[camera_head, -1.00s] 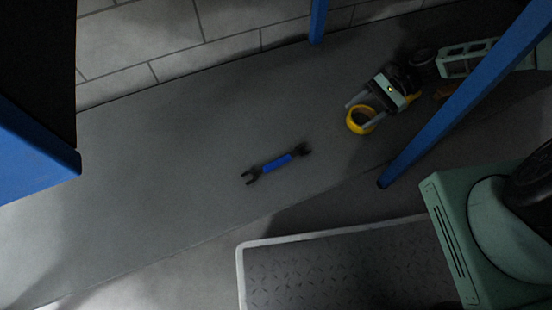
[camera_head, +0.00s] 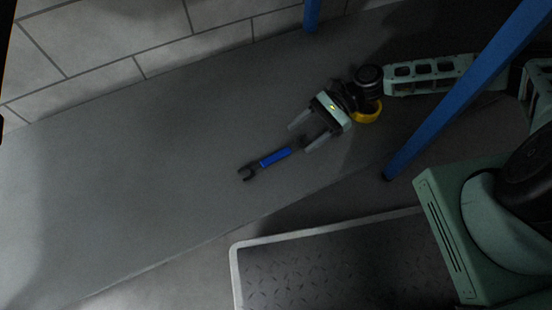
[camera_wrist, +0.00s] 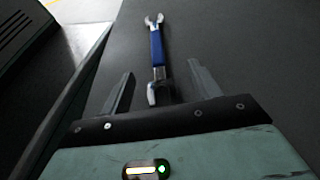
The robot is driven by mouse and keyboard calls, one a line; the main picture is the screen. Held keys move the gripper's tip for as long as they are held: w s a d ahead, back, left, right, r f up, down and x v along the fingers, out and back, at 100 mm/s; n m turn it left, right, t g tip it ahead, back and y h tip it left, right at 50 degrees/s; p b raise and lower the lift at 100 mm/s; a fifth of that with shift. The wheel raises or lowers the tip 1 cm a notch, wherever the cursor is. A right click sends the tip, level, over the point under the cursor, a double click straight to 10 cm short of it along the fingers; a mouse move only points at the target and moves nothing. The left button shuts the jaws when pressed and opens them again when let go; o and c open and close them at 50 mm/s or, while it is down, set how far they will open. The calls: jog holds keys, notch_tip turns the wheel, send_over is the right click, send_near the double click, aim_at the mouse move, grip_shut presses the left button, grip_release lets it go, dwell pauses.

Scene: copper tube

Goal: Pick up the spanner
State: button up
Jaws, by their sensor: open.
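The spanner (camera_head: 273,158) lies flat on the grey surface, with a blue handle and dark open ends. In the wrist view the spanner (camera_wrist: 157,50) points away from me, its near end between my fingers. My gripper (camera_head: 301,138) is open and empty at the right end of the spanner. In the wrist view my gripper (camera_wrist: 158,82) has one finger on each side of that near end, with a gap on both sides. I cannot tell how high the fingers are above the surface.
A yellow ring (camera_head: 368,112) lies behind my gripper, partly hidden by it. A blue post (camera_head: 450,104) slants down to the right of it. A tiled wall (camera_head: 120,45) runs along the back. The grey surface (camera_head: 130,190) left of the spanner is clear.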

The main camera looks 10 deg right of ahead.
aim_at(283, 152)
jog(key=b+x, duration=0.4)
jog(key=x, duration=0.1)
jog(key=shift+s, duration=0.2)
jog(key=shift+a+r, duration=0.1)
jog(key=shift+a, duration=0.1)
jog(key=c, duration=1.2)
